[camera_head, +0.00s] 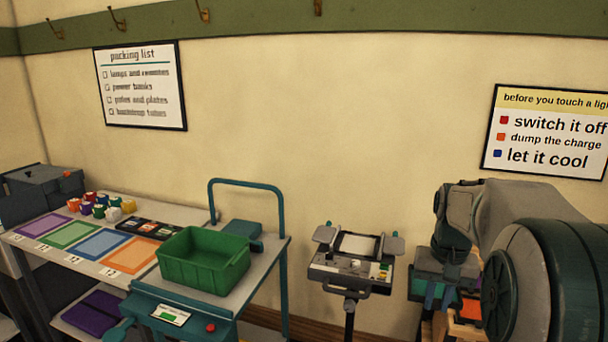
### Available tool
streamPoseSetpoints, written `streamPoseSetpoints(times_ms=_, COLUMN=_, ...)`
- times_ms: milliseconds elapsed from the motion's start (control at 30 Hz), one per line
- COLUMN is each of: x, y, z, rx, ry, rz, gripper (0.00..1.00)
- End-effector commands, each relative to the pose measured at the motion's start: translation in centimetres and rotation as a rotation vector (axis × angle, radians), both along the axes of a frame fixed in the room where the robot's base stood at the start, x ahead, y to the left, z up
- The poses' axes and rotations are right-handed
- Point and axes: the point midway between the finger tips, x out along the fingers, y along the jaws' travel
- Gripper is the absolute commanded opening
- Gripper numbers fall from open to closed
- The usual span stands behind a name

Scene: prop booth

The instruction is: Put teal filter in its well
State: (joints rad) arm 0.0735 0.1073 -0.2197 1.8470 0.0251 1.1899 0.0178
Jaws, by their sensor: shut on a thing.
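My gripper (440,295) is low at the right, pointing down, with its fingers partly lost against the things behind. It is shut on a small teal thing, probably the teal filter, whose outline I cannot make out. A black strip (133,225) with several coloured tiles lies on the left table, far to the left of my gripper. I cannot tell which well belongs to the teal filter.
A green bin (203,284) sits on a teal-framed cart (284,290). A panel on a stand (348,285) stands between cart and gripper. Small coloured cups (98,206) and coloured mats (100,243) are on the left table. An orange thing (468,308) is close to my gripper.

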Motion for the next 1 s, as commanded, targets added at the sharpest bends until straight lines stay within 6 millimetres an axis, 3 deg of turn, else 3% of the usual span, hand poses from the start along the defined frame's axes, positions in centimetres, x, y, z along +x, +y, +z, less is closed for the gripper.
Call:
streamPoseSetpoints(times_ms=67, x=0.1, y=0.1, z=-0.3, rx=0.000, ry=0.002, rz=0.002, gripper=0.00)
streamPoseSetpoints(times_ms=467, x=3.1, y=3.2, z=-8.4, rx=-0.019, ry=0.009, rz=0.103, gripper=0.00)
streamPoseSetpoints(times_ms=567, x=3.6, y=4.2, z=-11.3, rx=-0.021, ry=0.013, rz=0.135, gripper=0.00)
streamPoseSetpoints(times_ms=800, x=4.1, y=8.2, z=-20.6, rx=-0.016, ry=0.013, rz=0.245, gripper=0.00)
streamPoseSetpoints(times_ms=1000, x=3.5, y=10.5, z=-25.5, rx=-0.005, ry=0.006, rz=0.303, gripper=0.00)
